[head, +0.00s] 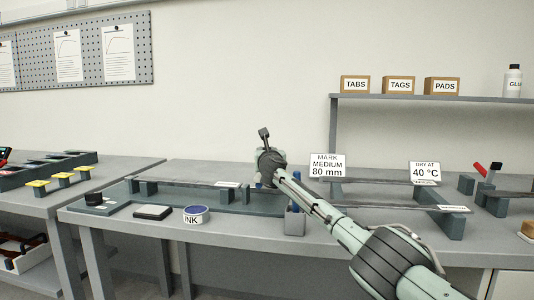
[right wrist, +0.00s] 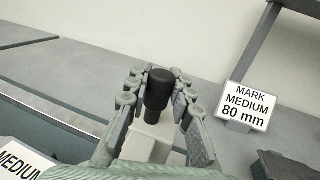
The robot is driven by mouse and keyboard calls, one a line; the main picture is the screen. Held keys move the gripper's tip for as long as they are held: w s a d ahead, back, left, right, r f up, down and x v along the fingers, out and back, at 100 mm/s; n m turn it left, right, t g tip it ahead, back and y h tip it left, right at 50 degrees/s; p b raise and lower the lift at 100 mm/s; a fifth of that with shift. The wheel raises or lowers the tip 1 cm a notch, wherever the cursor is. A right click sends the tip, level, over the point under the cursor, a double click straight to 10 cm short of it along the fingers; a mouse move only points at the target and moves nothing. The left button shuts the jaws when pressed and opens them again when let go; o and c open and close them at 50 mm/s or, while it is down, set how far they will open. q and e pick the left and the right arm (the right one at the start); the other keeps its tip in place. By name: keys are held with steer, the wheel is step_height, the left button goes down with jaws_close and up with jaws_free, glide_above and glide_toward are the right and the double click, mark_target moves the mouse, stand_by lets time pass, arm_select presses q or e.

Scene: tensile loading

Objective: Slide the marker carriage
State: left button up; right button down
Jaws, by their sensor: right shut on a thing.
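My right gripper (head: 266,160) reaches in from the right over the long marking fixture on the middle bench. In the right wrist view my right gripper (right wrist: 158,88) is shut, its two fingers on either side of a pale block with an upright black knob, which I take to be the marker carriage (right wrist: 160,88). In the head view the gripper and wrist hide most of the carriage. The fixture's grey base (head: 262,203) runs along the bench below, with a specimen strip on supports at its left. My left gripper is not in view.
A sign reading MARK MEDIUM 80 mm (head: 327,165) stands right of the gripper. An ink tin (head: 196,214), a black pad (head: 153,212) and a grey holder (head: 295,221) are near the bench's front. A DRY AT 40 °C sign (head: 424,173) stands further right.

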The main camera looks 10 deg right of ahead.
steer(key=c, duration=1.3)
jaws_free()
steer(key=shift+s, duration=0.1)
steer(key=s, duration=1.1)
steer(key=shift+s+a, duration=0.3)
steer(key=shift+s, duration=0.1)
